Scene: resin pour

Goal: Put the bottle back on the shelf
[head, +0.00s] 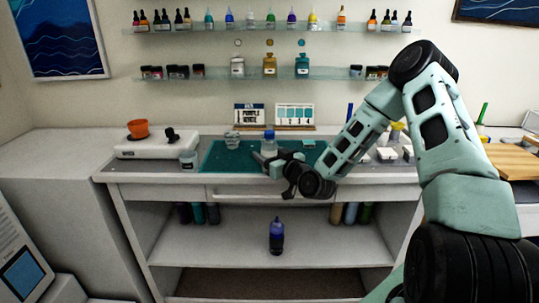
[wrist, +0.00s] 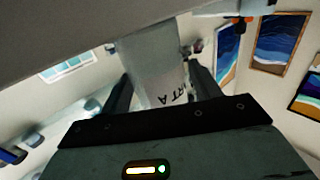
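A clear-white bottle with a blue cap (head: 268,145) stands upright at the teal mat on the workbench in the head view. My gripper (head: 268,163) is around its lower part. In the wrist view the bottle (wrist: 155,70) fills the space between the two fingers, and its label letters "RT A" show upside down. My gripper (wrist: 160,92) looks shut on it. Its base is hidden by the gripper, so I cannot tell whether it touches the mat.
Glass wall shelves hold small dropper bottles (head: 250,18), jars and three larger bottles (head: 269,65). On the bench are a scale (head: 150,148) with an orange cup, clear cups (head: 189,160) and two cards (head: 294,116). The lower shelf has free room around the dark bottle.

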